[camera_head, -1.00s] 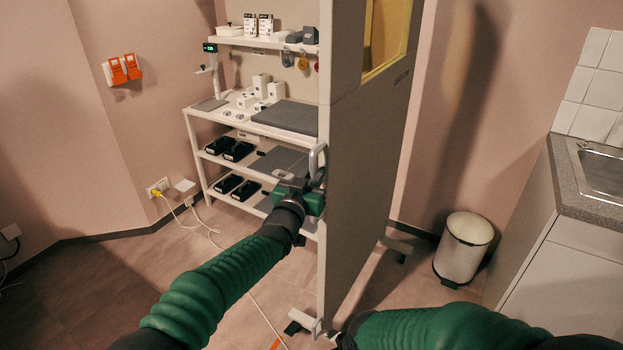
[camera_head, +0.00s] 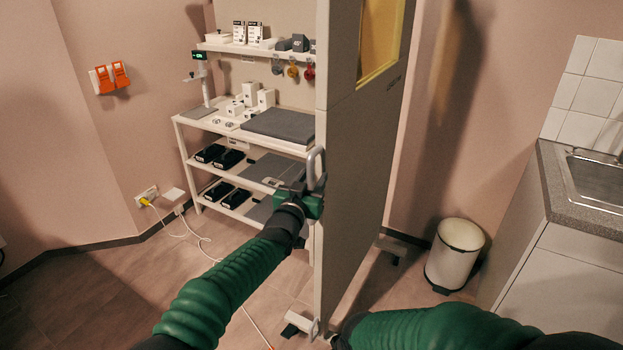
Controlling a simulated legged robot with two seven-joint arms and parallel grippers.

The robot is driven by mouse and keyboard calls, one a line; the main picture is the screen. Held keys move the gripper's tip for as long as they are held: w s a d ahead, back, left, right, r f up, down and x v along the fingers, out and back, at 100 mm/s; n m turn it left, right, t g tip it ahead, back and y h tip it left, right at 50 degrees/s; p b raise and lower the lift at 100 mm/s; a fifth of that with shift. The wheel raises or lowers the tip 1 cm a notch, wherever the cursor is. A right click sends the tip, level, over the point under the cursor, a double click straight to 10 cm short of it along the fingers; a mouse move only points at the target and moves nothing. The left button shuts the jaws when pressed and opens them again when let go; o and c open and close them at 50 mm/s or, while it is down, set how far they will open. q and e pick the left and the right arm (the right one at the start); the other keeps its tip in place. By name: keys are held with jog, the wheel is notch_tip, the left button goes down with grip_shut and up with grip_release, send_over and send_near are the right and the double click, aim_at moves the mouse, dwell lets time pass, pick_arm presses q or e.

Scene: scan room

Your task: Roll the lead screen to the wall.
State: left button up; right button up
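The lead screen (camera_head: 362,150) is a tall grey panel on feet with casters, with a yellowish window (camera_head: 380,38) near its top. It stands upright, seen nearly edge-on, in the middle of the view. A metal handle (camera_head: 316,168) is on its near edge. My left gripper (camera_head: 309,196) is at this handle and looks closed around its lower part; the fingertips are partly hidden. My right arm comes in low from the right, and its end is at the screen's lower edge, mostly hidden. The pink wall (camera_head: 445,130) stands behind the screen.
A white shelf unit (camera_head: 188,133) with boxes and a scale stands behind, left of the screen. A white bin (camera_head: 455,255) stands right of it, beside a sink counter (camera_head: 560,195). A white cable (camera_head: 205,250) lies on the floor at left.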

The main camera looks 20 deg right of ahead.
pick_arm(q)
jog(key=shift+r, duration=0.2)
jog(key=shift+s+a, duration=0.1)
jog(key=shift+a, duration=0.1)
jog(key=b+v, duration=0.1)
jog(key=v, duration=1.5)
jog(key=shift+s+f, duration=0.2)
jog(key=shift+f, duration=0.05)
pick_arm(e)
jog(key=shift+f, duration=0.55)
pick_arm(q)
jog(key=shift+a+f, duration=0.1)
pick_arm(e)
jog(key=shift+o, duration=0.4)
